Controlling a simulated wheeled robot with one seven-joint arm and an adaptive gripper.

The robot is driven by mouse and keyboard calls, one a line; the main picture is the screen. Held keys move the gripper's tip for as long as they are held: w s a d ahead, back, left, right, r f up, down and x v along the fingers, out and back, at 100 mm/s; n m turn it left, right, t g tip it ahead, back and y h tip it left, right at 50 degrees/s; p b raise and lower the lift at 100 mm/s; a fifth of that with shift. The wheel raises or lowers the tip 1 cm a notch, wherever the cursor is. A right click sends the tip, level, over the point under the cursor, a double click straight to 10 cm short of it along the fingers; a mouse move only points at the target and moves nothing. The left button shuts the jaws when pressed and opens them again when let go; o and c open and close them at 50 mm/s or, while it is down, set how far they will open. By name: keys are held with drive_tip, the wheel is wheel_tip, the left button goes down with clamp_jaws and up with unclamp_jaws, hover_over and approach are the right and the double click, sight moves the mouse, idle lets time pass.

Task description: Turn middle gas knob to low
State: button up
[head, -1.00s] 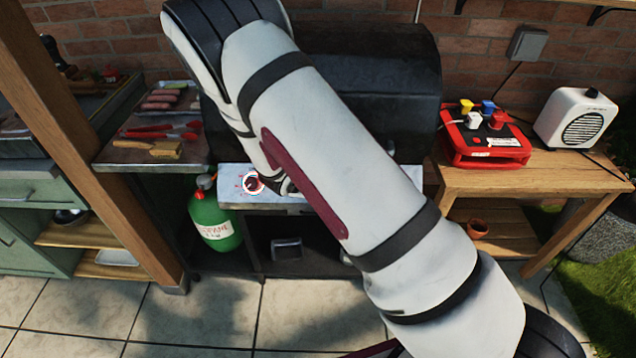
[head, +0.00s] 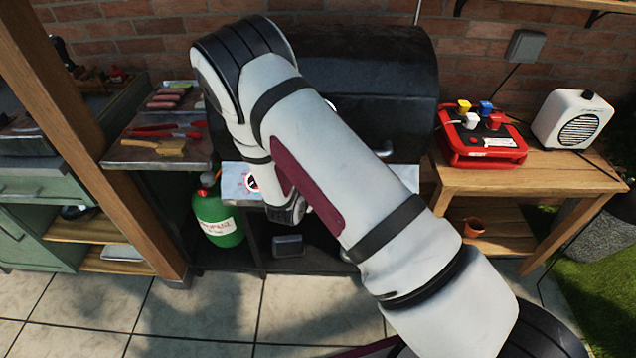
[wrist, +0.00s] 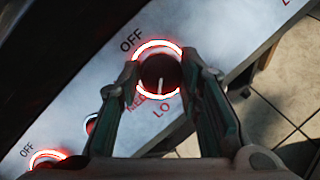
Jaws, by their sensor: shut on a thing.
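The middle gas knob (wrist: 158,70) sits on the grill's pale control panel (wrist: 225,52) in the wrist view, inside a glowing red-white ring. Its white pointer mark points down toward the LO label; OFF is at its upper left and MED at its lower left. My gripper (wrist: 162,66) is shut on this knob, one finger on each side. In the head view, my arm covers the middle knob and the gripper. The left knob (head: 253,183) shows beside my arm on the panel (head: 232,176), and its lit ring is at the wrist view's lower left.
The black grill lid (head: 385,85) stands behind my arm. A side shelf (head: 118,160) with food and tools is left, above a green propane bottle (head: 217,222). A wooden table (head: 560,175) with a red case (head: 455,155) and white speaker (head: 572,120) is right.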

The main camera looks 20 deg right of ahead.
drive_tip(key=shift+s+f+n+t, duration=0.1)
drive_tip(key=shift+n+t, duration=0.2)
drive_tip(key=shift+n, duration=0.8)
drive_tip(key=o, duration=1.1)
drive_tip(key=v, duration=1.2)
drive_tip(key=shift+d, duration=0.15)
